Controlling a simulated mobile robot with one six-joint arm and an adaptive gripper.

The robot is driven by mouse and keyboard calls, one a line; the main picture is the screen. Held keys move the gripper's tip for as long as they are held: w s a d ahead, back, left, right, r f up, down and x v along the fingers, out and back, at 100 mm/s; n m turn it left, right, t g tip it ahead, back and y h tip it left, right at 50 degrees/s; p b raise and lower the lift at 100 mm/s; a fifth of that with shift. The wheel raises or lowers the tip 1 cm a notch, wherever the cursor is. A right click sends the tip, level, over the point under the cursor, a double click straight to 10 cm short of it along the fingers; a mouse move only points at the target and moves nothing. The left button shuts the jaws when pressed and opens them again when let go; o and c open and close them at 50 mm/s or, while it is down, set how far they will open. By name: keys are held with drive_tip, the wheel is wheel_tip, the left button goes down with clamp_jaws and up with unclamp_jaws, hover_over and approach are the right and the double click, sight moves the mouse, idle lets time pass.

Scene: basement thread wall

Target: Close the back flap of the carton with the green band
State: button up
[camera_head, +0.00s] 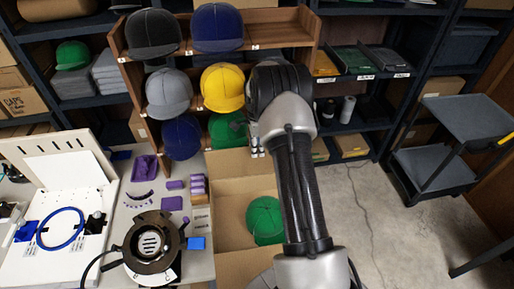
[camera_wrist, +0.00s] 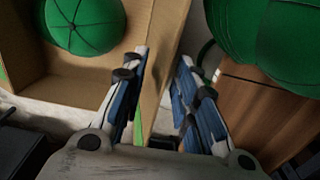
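The open carton (camera_head: 226,190) stands in the middle of the head view with a green cap (camera_head: 265,220) inside. Its back flap (camera_head: 232,161) sticks out at the far side, toward the cap shelf. In the wrist view, my gripper (camera_wrist: 163,57) is open, its two fingers on either side of a cardboard panel (camera_wrist: 163,70) of the carton. I cannot tell whether either finger touches it. A strip of green band (camera_wrist: 138,127) shows by the left finger. The cap in the carton (camera_wrist: 84,24) is left of the fingers. In the head view my arm hides most of my gripper.
A wooden cap shelf (camera_head: 283,34) stands close behind the carton; green caps (camera_wrist: 284,35) are right of my fingers. A worktable with a black round device (camera_head: 150,247) is left. A grey cart (camera_head: 445,165) stands right, with clear floor (camera_head: 365,205) between.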

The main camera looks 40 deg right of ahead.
drive_tip(key=shift+c, duration=0.2)
clamp_jaws()
